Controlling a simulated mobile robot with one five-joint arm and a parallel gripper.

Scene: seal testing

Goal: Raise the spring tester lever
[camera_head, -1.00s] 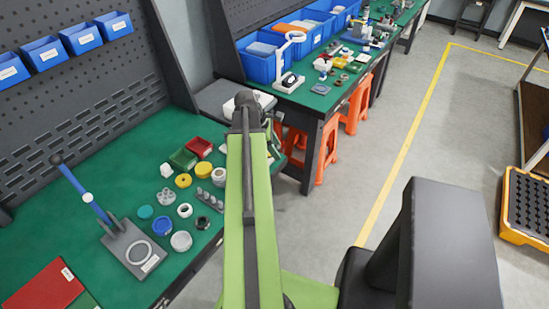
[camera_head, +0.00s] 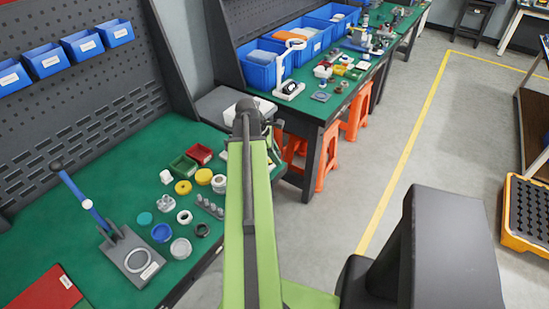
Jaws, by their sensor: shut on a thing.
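A tester with a blue lever (camera_head: 79,192) stands on the green bench at the left; I take it for the spring tester. Its grey base plate (camera_head: 118,262) carries a pale ring and a small label. The lever leans up and to the left from its pivot, with a white collar partway and a dark knob (camera_head: 57,165) at its end. My green arm rises through the middle of the view, to the right of the tester. My gripper cannot be made out; the far part of my arm is hidden behind the near link. Nothing of mine is seen touching the lever.
Several rings, caps and small parts (camera_head: 183,187) lie right of the tester, with red (camera_head: 200,153) and green (camera_head: 183,166) trays behind. A red folder (camera_head: 45,288) lies at the front left. A second bench with blue bins (camera_head: 262,66) and orange stools (camera_head: 327,155) stands beyond. Open floor is at the right.

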